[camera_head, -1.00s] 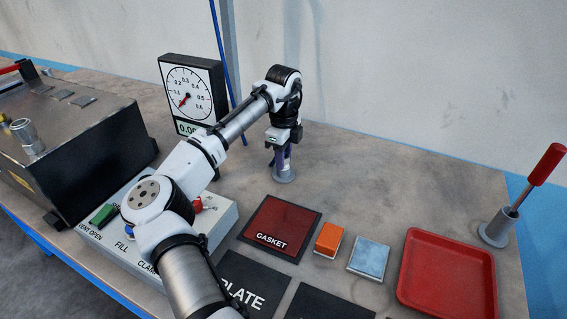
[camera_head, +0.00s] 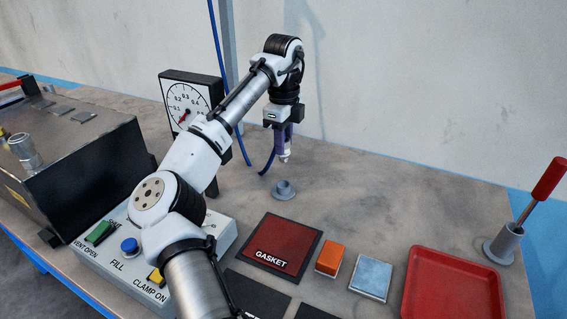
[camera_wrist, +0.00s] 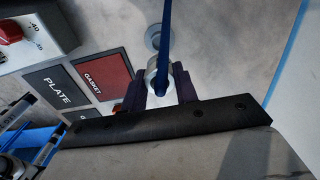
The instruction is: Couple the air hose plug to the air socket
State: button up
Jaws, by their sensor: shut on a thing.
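My gripper (camera_head: 283,134) is shut on the air hose plug (camera_head: 285,155), a light metal piece pointing down with the blue hose (camera_head: 267,163) on it. The plug hangs above its grey round holder (camera_head: 283,189), clear of it. In the wrist view, the purple fingers of my gripper (camera_wrist: 160,88) close around the plug (camera_wrist: 151,80), and the blue hose runs up across the picture. An upright metal fitting (camera_head: 25,151), which looks like the air socket, stands on the dark metal box at the left. It is far from the plug, beyond my arm.
A dial gauge (camera_head: 188,100) stands partly behind my arm. A button panel (camera_head: 215,243) lies below it, beside the metal box (camera_head: 95,165). A gasket mat (camera_head: 283,243), orange and blue blocks, a red tray (camera_head: 454,253) and a red-handled tool (camera_head: 540,190) occupy the right side.

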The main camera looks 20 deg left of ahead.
notch_tip(320, 180, up, 10)
jog(key=p, duration=0.1)
jog(key=shift+s, duration=0.15)
dwell(0.4)
